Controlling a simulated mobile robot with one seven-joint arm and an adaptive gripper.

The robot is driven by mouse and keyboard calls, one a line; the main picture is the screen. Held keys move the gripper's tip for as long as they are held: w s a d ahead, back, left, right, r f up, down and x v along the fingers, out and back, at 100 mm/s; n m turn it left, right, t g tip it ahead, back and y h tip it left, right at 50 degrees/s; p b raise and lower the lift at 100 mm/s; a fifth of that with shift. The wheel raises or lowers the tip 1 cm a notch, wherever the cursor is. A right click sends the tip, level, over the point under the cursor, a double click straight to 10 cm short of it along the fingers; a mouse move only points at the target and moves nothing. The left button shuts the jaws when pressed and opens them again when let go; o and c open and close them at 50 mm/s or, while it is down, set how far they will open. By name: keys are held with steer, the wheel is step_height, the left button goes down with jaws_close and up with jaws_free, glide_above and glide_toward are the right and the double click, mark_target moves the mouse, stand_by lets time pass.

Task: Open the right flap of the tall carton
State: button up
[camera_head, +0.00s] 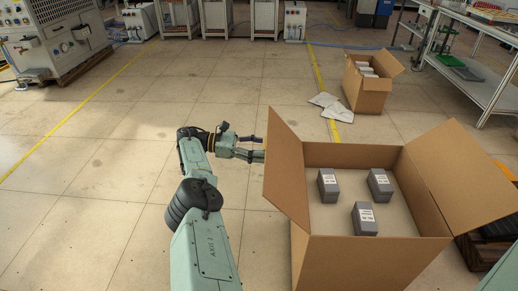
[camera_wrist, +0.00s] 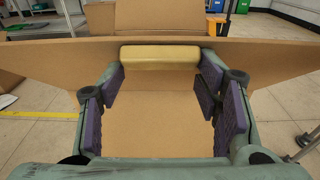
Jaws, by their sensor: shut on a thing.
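The large open carton (camera_head: 345,262) stands at the lower right in the head view. Its left-hand flap (camera_head: 287,165) stands up and leans outward. Its right-hand flap (camera_head: 467,178) is spread outward. My gripper (camera_head: 256,148) is beside the left-hand flap, on its outer side.
Several grey labelled boxes (camera_head: 365,218) stand inside the carton. A smaller open carton (camera_head: 368,88) and white sheets (camera_head: 330,104) are on the floor behind. A metal bench (camera_head: 480,75) stands at the right. The floor left of my arm is clear.

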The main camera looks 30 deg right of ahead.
steer(key=o, duration=1.5)
steer(key=shift+s+d+f, duration=0.2)
steer(key=shift+f, duration=0.2)
steer(key=shift+o, duration=0.9)
steer(key=shift+a+r, duration=0.1)
steer(key=shift+r, duration=0.1)
steer(key=shift+w, duration=0.1)
steer(key=shift+a+r, duration=0.1)
steer(key=shift+r, duration=0.05)
